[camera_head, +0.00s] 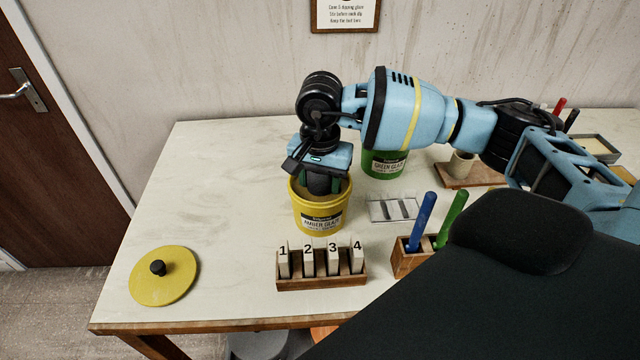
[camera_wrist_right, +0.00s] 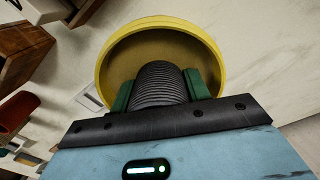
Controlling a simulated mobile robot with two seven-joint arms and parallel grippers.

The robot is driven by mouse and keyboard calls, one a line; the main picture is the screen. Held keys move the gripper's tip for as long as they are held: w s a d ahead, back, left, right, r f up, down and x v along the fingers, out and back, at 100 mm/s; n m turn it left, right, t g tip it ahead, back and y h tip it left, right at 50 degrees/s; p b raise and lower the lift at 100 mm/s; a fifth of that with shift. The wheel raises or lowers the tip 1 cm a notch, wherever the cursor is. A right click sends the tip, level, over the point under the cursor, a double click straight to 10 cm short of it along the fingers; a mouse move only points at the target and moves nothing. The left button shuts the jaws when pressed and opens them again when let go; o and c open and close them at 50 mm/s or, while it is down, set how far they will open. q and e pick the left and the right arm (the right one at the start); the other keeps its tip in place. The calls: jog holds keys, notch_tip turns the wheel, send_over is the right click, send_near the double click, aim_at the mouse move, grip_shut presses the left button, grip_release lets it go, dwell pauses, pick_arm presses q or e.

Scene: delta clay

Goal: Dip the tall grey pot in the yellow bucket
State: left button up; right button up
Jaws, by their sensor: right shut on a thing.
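The yellow bucket (camera_head: 318,218), labelled as amber glaze, stands open on the table. Its rim also shows in the right wrist view (camera_wrist_right: 158,24). My right gripper (camera_head: 323,178) points down over the bucket's mouth. Its green pads are shut on the tall grey pot (camera_wrist_right: 158,84), a ribbed dark grey body. The pot is at the bucket's opening, with the rim around it in the right wrist view. Its lower end is hidden, so I cannot tell how deep it is or whether it touches glaze. My left gripper is not in view.
A green glaze bucket (camera_head: 384,163) stands behind to the right. A wooden rack of numbered tiles (camera_head: 321,284) stands in front, beside a wooden block (camera_head: 411,260) with coloured handles. A yellow lid (camera_head: 164,276) lies at front left.

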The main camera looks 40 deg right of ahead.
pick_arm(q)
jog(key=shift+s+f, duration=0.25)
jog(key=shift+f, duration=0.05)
pick_arm(e)
jog(key=shift+f, duration=0.5)
jog(key=shift+r, duration=0.1)
dwell(1.5)
